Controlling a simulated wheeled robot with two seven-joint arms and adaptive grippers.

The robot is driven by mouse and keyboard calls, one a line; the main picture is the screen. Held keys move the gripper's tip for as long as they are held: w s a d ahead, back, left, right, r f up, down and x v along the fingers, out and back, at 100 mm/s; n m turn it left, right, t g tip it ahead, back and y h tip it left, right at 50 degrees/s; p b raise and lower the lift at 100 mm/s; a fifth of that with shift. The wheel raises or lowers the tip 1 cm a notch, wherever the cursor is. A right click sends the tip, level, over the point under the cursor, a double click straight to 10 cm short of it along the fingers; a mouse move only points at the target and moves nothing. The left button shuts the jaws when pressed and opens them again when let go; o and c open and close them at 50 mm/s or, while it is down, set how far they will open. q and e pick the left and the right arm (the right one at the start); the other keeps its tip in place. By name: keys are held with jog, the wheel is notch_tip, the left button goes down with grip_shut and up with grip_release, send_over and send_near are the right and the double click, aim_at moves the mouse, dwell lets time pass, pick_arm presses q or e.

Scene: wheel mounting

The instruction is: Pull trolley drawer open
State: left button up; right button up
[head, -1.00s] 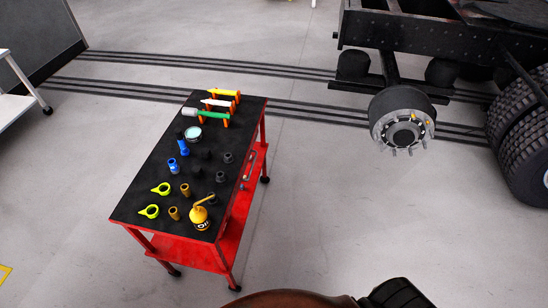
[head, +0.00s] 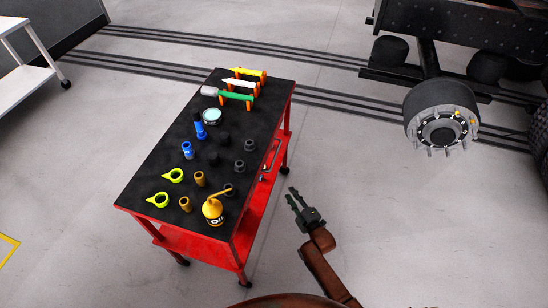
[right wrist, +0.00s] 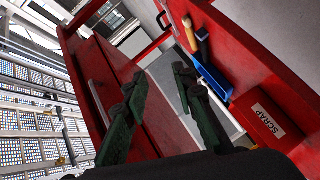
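The red trolley (head: 262,215) with a black top stands left of centre in the head view. A silver bar handle (head: 272,155) is on its right side, and the drawer there looks closed. In the right wrist view a long silver handle (right wrist: 97,102) lies on a red panel, left of the fingers. My right gripper (head: 292,194) is open and empty, in the air to the right of the trolley and nearer than the handle, apart from it. Its two dark fingers (right wrist: 160,76) are spread in the right wrist view. My left gripper is not in view.
Tools, sockets and a yellow oil can (head: 213,209) stand on the trolley top. The right wrist view shows a red SCRAP box (right wrist: 265,120) and a blue item (right wrist: 215,78). A truck hub (head: 442,125) is at the right. The floor right of the trolley is clear.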

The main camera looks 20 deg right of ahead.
aim_at(276, 154)
jog(key=w+a+r+n+t+b, duration=0.2)
jog(key=w+r+n+t, duration=0.3)
jog(key=r, duration=0.8)
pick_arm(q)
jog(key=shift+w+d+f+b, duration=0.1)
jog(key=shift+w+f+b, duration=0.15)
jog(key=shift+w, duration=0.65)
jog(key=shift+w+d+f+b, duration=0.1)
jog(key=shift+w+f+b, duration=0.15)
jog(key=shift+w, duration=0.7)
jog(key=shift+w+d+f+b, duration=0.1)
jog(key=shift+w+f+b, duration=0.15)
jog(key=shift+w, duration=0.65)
pick_arm(e)
jog(key=shift+m+g+y, duration=0.4)
jog(key=shift+m+g, duration=0.3)
jog(key=shift+m, duration=0.1)
jog(key=shift+x, duration=4.2)
jog(key=shift+r, duration=0.15)
jog(key=shift+c, duration=0.4)
grip_shut()
